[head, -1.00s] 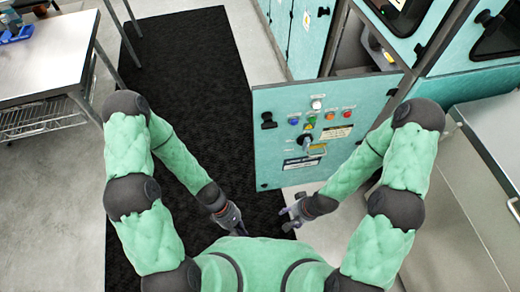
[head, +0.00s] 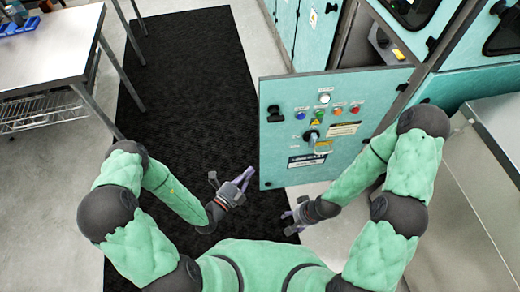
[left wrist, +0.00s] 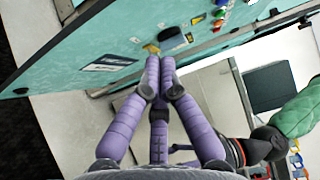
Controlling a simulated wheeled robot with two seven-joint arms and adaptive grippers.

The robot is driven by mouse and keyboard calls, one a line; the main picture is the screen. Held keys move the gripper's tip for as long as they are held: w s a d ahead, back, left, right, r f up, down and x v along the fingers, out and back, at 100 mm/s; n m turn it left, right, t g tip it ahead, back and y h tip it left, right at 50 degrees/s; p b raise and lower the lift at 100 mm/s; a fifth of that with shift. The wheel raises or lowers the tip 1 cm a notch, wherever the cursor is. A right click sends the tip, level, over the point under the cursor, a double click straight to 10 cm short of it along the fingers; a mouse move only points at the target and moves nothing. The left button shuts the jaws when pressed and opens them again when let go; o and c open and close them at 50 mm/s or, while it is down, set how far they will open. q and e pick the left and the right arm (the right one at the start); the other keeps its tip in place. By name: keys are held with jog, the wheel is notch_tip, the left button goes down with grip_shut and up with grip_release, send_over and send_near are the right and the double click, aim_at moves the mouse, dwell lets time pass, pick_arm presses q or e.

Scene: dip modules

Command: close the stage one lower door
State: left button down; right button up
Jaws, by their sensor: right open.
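A teal cabinet door (head: 285,140) stands swung open from the cabinet on the right, with coloured buttons, a black knob and a label too small to read. It also shows in the left wrist view (left wrist: 70,55), across the upper left. My left gripper (head: 248,174) is shut and empty, just left of the door's free edge. In the left wrist view its purple fingertips (left wrist: 160,62) meet in front of the panel; contact cannot be told. My right gripper (head: 289,222) is open and empty, below the door's lower edge.
The cabinet opening (head: 365,45) is behind the door. A grey metal unit (head: 485,160) stands at the right. A steel table (head: 50,45) stands at the upper left. A black mat (head: 190,90) covers clear floor left of the door.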

pick_arm(q)
jog(key=b, duration=0.4)
send_near(268, 137)
jog(key=s+d+x, duration=0.1)
jog(key=x, duration=0.4)
jog(key=shift+w+a+f, duration=0.1)
jog(key=shift+w+a, duration=0.1)
jog(key=shift+w, duration=0.45)
